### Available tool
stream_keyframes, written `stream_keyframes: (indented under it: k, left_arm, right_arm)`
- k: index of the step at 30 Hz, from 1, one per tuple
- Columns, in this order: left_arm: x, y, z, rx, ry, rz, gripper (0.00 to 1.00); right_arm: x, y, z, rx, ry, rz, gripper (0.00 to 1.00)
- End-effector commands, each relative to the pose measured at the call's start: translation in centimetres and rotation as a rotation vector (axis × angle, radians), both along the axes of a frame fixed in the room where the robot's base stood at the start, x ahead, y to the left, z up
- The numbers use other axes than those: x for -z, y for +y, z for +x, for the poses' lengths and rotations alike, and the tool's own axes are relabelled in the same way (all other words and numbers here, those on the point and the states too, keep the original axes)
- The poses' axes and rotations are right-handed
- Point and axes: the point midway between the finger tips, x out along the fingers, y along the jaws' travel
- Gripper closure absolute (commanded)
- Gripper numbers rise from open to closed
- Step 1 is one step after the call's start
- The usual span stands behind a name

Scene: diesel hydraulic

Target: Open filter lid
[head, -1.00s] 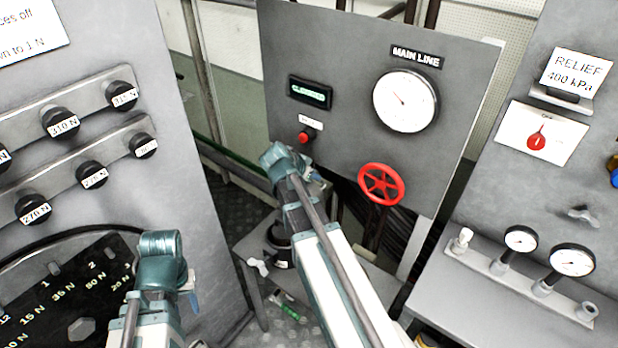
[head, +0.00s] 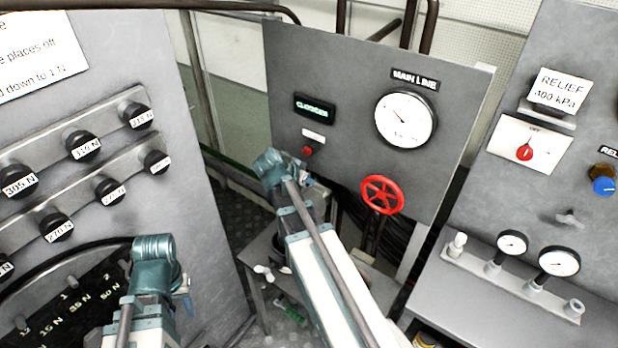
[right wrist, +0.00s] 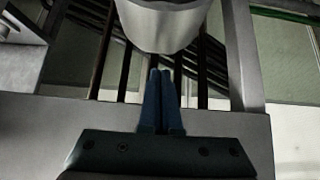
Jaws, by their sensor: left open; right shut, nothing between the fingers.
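A grey metal cylinder (right wrist: 162,25), which may be the filter, fills the top middle of the right wrist view. Its top is cut off, so I cannot see a lid. A display (head: 315,109) reads CLOGGED.
The main line panel has a gauge (head: 405,118), a red button (head: 307,151) and a red handwheel (head: 382,195). A knob panel (head: 190,130) stands close at the left. A grey bench (head: 480,290) with small gauges and the relief panel (head: 565,190) stand at the right.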

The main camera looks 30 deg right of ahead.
Motion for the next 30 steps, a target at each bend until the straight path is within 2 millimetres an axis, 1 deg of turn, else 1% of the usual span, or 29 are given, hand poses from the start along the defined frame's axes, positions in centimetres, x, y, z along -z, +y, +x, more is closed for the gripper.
stream_keyframes:
  k: [1,6,9,13,17,26,29,30]
  left_arm:
    - [-1.5,0.0,0.0,0.001,0.0,0.0,0.55]
    - [-4.1,0.0,0.0,0.001,0.0,0.0,0.55]
    - [-5.5,0.0,0.0,-0.003,0.0,-0.001,0.55]
    - [-6.5,0.0,0.0,-0.006,0.0,-0.002,0.55]
    - [-6.7,0.0,0.0,-0.007,0.0,-0.002,0.55]
    - [-6.5,0.0,0.0,-0.007,0.0,-0.002,0.55]
    - [-5.7,0.0,0.0,-0.007,0.0,-0.002,0.55]
    - [-5.2,0.0,0.0,-0.006,0.0,-0.002,0.55]
  right_arm:
    - [-1.5,0.5,-0.3,-0.001,0.001,0.0,1.0]
    - [-4.1,2.2,-1.0,-0.001,0.001,0.0,1.0]
    - [-5.5,3.1,-1.3,-0.001,0.001,0.0,1.0]
    - [-6.5,3.9,-1.6,0.001,0.001,-0.001,1.0]
    - [-6.7,4.2,-1.7,0.001,0.001,-0.001,1.0]
    - [-6.4,4.4,-1.7,-0.004,0.006,0.001,1.0]
    - [-5.2,6.3,-2.2,-0.067,0.059,0.019,1.0]
    - [-4.2,7.8,-2.6,-0.118,0.102,0.033,1.0]
